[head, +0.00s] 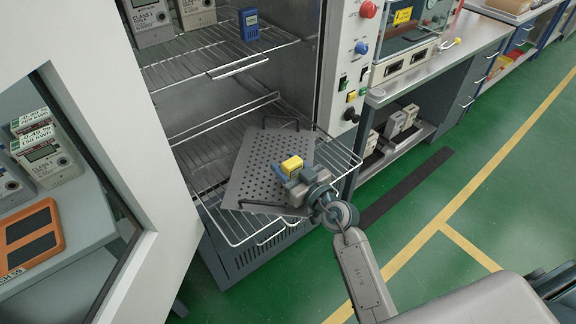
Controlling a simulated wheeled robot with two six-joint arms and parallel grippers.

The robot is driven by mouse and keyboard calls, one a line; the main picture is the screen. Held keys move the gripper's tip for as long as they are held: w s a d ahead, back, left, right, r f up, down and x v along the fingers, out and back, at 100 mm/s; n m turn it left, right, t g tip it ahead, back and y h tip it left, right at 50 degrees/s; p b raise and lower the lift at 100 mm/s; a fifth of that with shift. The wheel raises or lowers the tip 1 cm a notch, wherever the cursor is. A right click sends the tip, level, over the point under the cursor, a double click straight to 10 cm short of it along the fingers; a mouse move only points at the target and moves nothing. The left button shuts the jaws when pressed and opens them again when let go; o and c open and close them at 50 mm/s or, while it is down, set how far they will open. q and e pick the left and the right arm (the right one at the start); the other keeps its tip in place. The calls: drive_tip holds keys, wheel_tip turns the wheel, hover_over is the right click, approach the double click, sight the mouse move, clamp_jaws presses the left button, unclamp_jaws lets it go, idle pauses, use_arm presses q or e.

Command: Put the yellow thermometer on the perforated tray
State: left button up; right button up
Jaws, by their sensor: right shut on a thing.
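The yellow thermometer (291,164) is a small block with a yellow top. My right gripper (294,173) is shut on it, over the right part of the perforated tray. The perforated tray (252,165) is a grey plate with rows of holes and dark handles at its far and near ends. It lies on the lower wire shelf of the open cabinet. The gripper hides part of the tray and the thermometer's lower side, so I cannot tell whether the thermometer touches the tray. My left gripper is not in view.
A blue device (248,24) and grey meters (150,20) stand on the upper wire shelf (222,50). The open white cabinet door (95,90) is at the left. The control panel (352,60) is right of the opening. Most of the tray's left part is bare.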

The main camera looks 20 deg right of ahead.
drive_tip(key=o, duration=1)
drive_tip(key=shift+f, duration=0.1)
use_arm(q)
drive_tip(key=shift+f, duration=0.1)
use_arm(e)
drive_tip(key=shift+s+d, duration=0.15)
drive_tip(key=shift+s, duration=0.15)
drive_tip(key=v, duration=1)
drive_tip(key=shift+s+p, duration=0.15)
drive_tip(key=shift+p, duration=0.25)
drive_tip(key=shift+s+d, duration=0.2)
drive_tip(key=shift+s, duration=0.25)
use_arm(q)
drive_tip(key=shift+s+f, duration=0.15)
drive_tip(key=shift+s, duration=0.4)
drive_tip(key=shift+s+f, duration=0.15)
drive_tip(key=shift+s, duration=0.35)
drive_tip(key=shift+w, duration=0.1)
